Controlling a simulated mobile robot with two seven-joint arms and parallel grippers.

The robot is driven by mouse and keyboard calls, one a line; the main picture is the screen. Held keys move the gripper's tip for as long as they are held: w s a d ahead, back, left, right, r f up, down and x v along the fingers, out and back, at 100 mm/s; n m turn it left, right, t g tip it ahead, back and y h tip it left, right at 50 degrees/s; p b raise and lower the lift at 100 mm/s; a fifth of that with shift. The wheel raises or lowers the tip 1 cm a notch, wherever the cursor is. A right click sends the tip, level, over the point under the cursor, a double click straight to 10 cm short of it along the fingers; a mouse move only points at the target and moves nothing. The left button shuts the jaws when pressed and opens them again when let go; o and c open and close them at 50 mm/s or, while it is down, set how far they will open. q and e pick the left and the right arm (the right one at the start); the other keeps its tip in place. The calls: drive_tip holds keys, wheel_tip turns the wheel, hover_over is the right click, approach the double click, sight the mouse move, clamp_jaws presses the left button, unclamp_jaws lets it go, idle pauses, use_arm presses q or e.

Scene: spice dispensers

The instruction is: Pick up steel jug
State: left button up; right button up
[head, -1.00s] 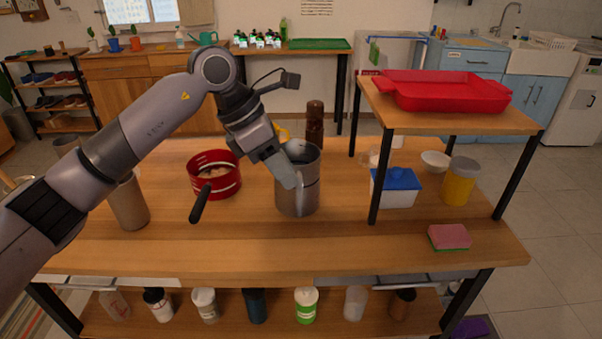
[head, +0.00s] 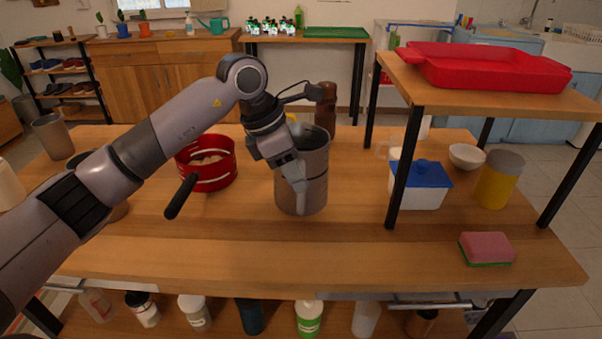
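The steel jug (head: 315,181) is a tall grey cylinder standing upright on the wooden table, near its middle. My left gripper (head: 299,196) comes in from the left and reaches down at the jug's near side. Its finger overlaps the front of the jug in the picture. I cannot tell whether the fingers touch the jug or are open or shut around its handle, because one finger is hidden. My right gripper is not in view.
A red pan (head: 209,172) with a black handle stands left of the jug. A brown pepper mill (head: 326,104) is behind it. A blue-lidded box (head: 420,188) and a yellow canister (head: 499,183) stand by the raised shelf (head: 450,85) at right. The table front is mostly clear.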

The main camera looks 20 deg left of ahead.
sight(302, 214)
use_arm(q)
drive_tip(key=x, duration=0.3)
drive_tip(key=shift+d+f, duration=0.1)
drive_tip(key=shift+f, duration=0.15)
clamp_jaws()
idle(1.0)
drive_tip(key=shift+w+r, duration=0.1)
drive_tip(key=shift+r, duration=0.05)
